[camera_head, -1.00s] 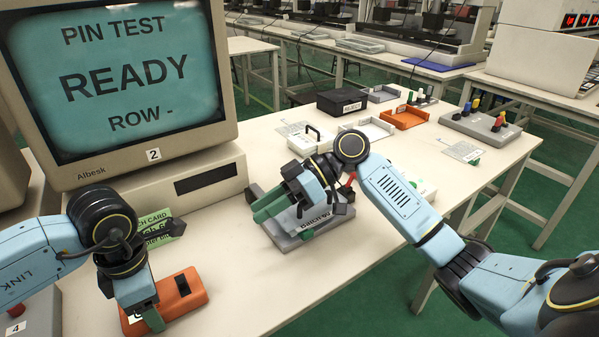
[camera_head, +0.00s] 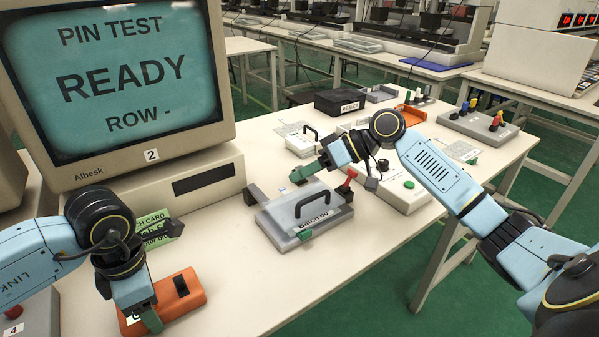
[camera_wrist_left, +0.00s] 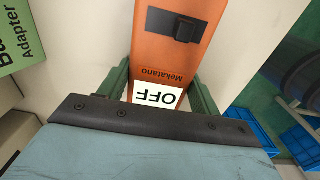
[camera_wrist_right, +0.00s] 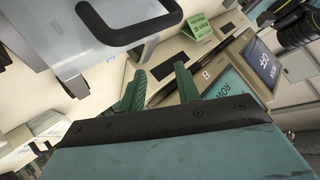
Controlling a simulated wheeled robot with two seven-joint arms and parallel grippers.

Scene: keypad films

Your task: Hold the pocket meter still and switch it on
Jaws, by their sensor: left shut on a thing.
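The pocket meter is an orange box (camera_head: 190,292) lying on the near left of the bench. My left gripper (camera_head: 143,322) is shut on its near end. In the left wrist view the meter (camera_wrist_left: 175,60) sits between both green fingers (camera_wrist_left: 157,92), with a black switch (camera_wrist_left: 172,25) on its face and a white plate reading OFF (camera_wrist_left: 157,95).
The case has a black handle (camera_head: 318,198), which rises close to my right gripper. A monitor (camera_head: 120,80) reading READY stands at the back left, with a green card (camera_head: 160,228) before it. Bench front centre is clear.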

